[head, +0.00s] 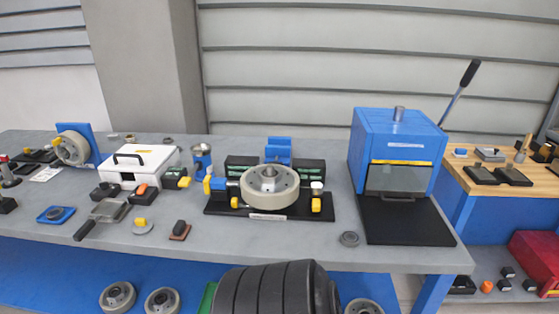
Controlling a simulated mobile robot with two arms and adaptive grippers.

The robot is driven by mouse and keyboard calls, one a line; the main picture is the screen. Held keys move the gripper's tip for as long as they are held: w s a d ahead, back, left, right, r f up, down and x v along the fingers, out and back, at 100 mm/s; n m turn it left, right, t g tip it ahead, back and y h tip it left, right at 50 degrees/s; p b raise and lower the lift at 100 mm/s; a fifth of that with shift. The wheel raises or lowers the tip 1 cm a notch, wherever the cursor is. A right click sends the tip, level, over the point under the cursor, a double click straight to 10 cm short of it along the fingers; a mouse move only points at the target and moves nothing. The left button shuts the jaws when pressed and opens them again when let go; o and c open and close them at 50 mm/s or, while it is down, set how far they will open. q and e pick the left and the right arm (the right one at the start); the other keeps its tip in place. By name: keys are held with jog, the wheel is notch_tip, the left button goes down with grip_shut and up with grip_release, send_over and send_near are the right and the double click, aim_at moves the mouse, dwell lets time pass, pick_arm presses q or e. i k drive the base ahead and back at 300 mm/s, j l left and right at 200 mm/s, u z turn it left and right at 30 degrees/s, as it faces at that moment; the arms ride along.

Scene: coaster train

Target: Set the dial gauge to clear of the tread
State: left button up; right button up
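A pale wheel (269,188) lies flat on a black fixture base (220,212) at the middle of the bench. A blue block (278,150) stands behind the wheel. A small blue-and-yellow part (215,185) stands at the wheel's left side. It may belong to the dial gauge, but no dial face is readable, and I cannot tell whether anything touches the tread. A yellow part with a white top (316,197) stands at the right of the wheel. Neither of my grippers shows in the head view.
A blue press (395,140) with a black plate (407,220) stands at the right. A white case (140,162), a second upright wheel (73,149) and several small tools are at the left. Bare bench lies in front of the fixture.

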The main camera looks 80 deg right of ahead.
aim_at(316, 190)
jog(key=k+l+z, duration=0.1)
jog(key=k+z, duration=0.35)
jog(key=k+l+z, duration=0.15)
jog(key=k+z, duration=0.15)
jog(key=z, duration=1.75)
